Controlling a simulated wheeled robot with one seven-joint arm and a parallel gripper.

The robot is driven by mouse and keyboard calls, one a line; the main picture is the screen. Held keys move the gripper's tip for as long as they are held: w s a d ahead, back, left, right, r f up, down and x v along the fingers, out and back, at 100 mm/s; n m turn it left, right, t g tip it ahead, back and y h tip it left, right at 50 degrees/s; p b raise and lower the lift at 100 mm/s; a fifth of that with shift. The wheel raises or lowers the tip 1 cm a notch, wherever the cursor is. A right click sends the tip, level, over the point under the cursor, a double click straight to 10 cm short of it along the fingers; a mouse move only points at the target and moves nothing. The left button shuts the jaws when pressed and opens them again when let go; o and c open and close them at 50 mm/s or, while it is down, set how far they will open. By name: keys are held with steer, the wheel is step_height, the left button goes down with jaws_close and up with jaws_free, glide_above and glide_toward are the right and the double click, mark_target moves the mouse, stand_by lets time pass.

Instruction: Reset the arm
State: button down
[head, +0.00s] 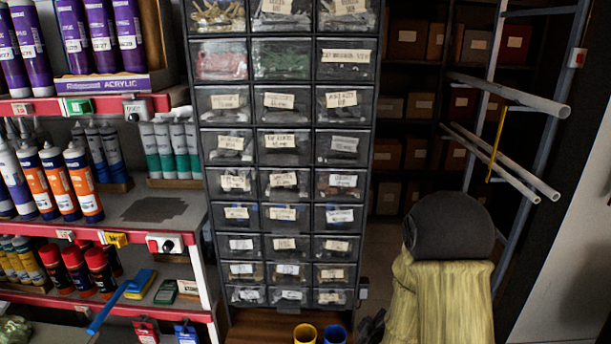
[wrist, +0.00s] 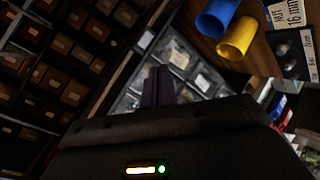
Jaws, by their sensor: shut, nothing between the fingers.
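My gripper (wrist: 158,88) shows in the wrist view, its dark fingers together and empty. The fingers point toward the dark drawer cabinet (wrist: 195,72), seen tilted and dim. I cannot tell the distance to it. In the head view the drawer cabinet (head: 284,117) stands upright in the middle, with labelled clear-fronted drawers. My gripper's fingers are not seen in the head view.
A yellow cup (head: 305,334) and a blue cup (head: 335,334) stand on wood below the drawers. Shelves with cartridges (head: 160,211) are at left. Pipes on a rack (head: 510,105) jut out at right. A dark rounded form over something yellowish, unclear, fills the front right.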

steer(key=s+r+m+g+p, duration=0.5)
steer(key=s+r+m+g, duration=0.3)
steer(key=s+r, duration=0.5)
steer(key=s+m, duration=0.2)
steer(key=s, duration=0.2)
steer(key=shift+a+r+m+g, duration=0.2)
steer(key=shift+m+g, duration=0.2)
